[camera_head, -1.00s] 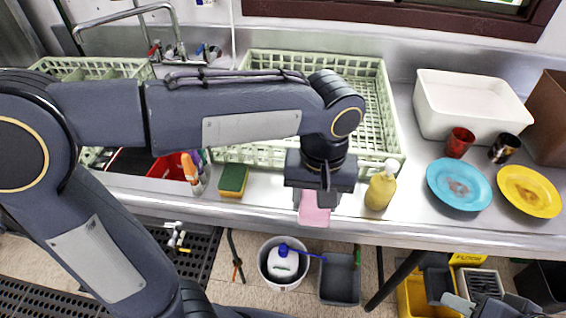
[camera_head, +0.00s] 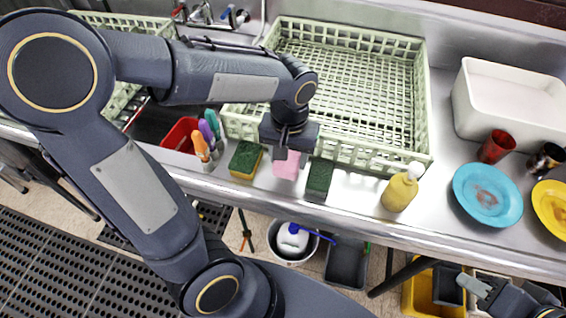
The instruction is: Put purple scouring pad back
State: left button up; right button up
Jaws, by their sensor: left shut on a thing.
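The pad in my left gripper (camera_head: 287,150) looks pink rather than purple. This scouring pad (camera_head: 286,168) hangs below the shut fingers, at the counter's front strip; I cannot tell whether it touches the counter. It is between a green-and-yellow sponge (camera_head: 246,160) on its left and a dark green pad (camera_head: 319,180) on its right. The gripper hides the pad's upper part. My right gripper (camera_head: 478,296) is low at the bottom right, partly cut off, and its opening is unclear.
A pale green dish rack (camera_head: 423,110) stands just behind. Blue (camera_head: 488,196) and yellow plates lie further right. The counter's front edge is close.

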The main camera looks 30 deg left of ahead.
aim_at(283, 166)
pick_arm(q)
jog(key=shift+w+a+f, duration=0.1)
jog(key=shift+a+f, duration=0.4)
jog(key=shift+f, duration=0.1)
jog(key=shift+a+f, duration=0.2)
jog(key=shift+f, duration=0.75)
jog(key=shift+a+f, duration=0.15)
jog(key=shift+f, duration=0.8)
jog(key=shift+f+b, duration=0.15)
jog(key=shift+b, duration=0.15)
jog(key=o, duration=0.9)
